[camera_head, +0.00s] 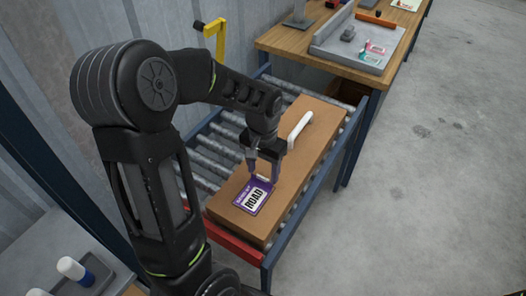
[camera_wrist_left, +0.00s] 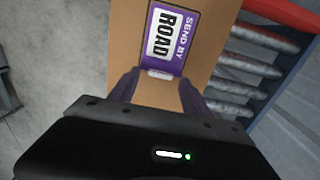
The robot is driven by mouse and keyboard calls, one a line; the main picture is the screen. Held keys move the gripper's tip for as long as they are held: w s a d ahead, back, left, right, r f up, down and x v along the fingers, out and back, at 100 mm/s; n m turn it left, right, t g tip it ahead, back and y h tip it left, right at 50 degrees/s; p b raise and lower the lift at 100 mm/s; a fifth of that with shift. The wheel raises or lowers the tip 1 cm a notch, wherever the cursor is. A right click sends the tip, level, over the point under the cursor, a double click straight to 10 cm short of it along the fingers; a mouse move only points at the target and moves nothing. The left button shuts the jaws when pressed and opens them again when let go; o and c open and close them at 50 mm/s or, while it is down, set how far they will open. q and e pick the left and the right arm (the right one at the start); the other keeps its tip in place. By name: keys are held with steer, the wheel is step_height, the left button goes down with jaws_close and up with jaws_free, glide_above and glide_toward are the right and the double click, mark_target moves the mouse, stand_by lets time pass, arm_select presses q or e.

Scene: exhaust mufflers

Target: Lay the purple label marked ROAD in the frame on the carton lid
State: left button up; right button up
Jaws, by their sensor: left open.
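The purple label marked ROAD (camera_head: 254,196) lies on the near end of the brown carton lid (camera_head: 310,150). In the left wrist view the label (camera_wrist_left: 168,38) reads SEND BY ROAD and has a small pale tab at its edge. My left gripper (camera_head: 264,174) is just over the label's edge. In the left wrist view its open fingers (camera_wrist_left: 160,86) stand either side of the tab, apart from it. I cannot make out the frame's outline around the label, so its fit cannot be told. My right gripper is not in view.
The carton rests on a roller conveyor (camera_head: 203,163) with blue side rails and a red end bar (camera_head: 235,246). A white handle-like piece (camera_head: 300,127) is on the lid beyond my gripper. A wooden bench with a grey tray (camera_head: 340,47) stands behind. Open floor lies right.

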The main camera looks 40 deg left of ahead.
arm_select(q)
step_height(320, 180, up, 10)
steer(key=shift+b, duration=0.4)
steer(key=shift+s+f, duration=0.1)
stand_by(0.6)
